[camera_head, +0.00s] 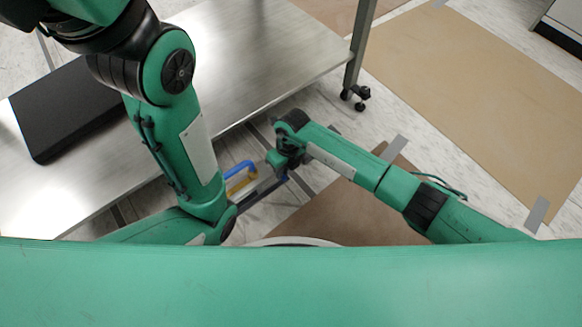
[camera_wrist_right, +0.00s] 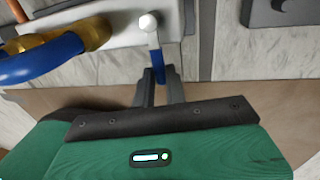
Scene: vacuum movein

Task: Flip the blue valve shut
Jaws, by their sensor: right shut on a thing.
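The blue valve handle (camera_wrist_right: 157,60) shows in the right wrist view as a narrow blue lever below a round silver knob (camera_wrist_right: 149,22). My right gripper (camera_wrist_right: 160,84) is shut on it, one finger on each side, and hides its lower part.
A thick blue hose (camera_wrist_right: 45,62) with a brass fitting (camera_wrist_right: 92,34) is left of the handle; it also shows in the head view (camera_head: 241,165). A metal table (camera_head: 265,60) with a black slab (camera_head: 65,115) stands at the left. Brown floor sheets (camera_head: 480,90) lie at the right.

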